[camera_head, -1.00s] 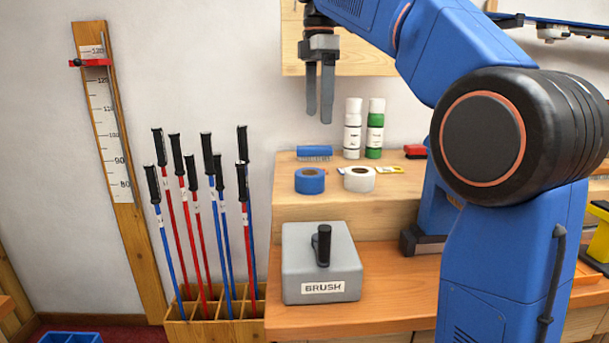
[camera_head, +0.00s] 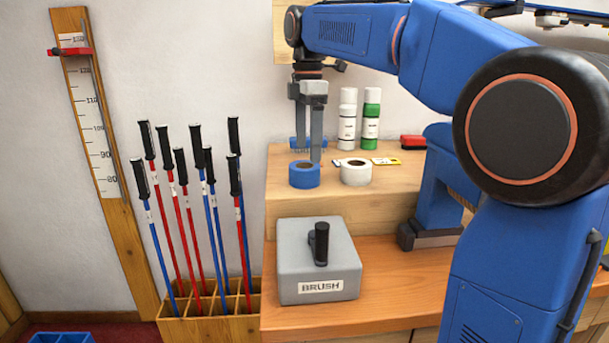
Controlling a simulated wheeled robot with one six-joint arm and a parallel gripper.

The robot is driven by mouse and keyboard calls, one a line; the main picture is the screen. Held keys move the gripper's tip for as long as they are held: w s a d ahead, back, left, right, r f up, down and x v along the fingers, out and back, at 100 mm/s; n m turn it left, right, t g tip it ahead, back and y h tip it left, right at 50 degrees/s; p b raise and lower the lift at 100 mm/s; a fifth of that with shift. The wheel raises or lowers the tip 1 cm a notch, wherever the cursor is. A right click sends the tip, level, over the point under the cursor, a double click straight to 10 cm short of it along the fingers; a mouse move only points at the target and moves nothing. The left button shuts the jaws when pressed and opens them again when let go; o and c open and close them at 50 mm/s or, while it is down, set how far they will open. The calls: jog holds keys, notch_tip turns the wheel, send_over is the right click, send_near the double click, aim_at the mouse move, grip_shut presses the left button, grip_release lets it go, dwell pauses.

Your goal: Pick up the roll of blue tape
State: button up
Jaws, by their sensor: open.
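The roll of blue tape (camera_head: 304,176) lies flat on the raised wooden shelf (camera_head: 285,206), near its left front edge. My gripper (camera_head: 308,155) points down with its two fingers apart and nothing between them. In the picture its fingertips are just above and behind the blue roll; whether they touch anything I cannot tell. A roll of white tape (camera_head: 356,174) lies just right of the blue one. A blue brush-like item (camera_head: 297,143) behind is partly hidden by the fingers.
Behind stand a white bottle (camera_head: 347,125) and a green-and-white bottle (camera_head: 371,125). Below is a grey box (camera_head: 318,275) marked BRUSH. Several ski poles (camera_head: 208,215) stand in a rack at left.

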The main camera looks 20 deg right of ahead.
aim_at(306, 164)
jog(key=shift+a+f, duration=0.15)
jog(key=shift+f, duration=2.85)
jog(key=c, duration=1)
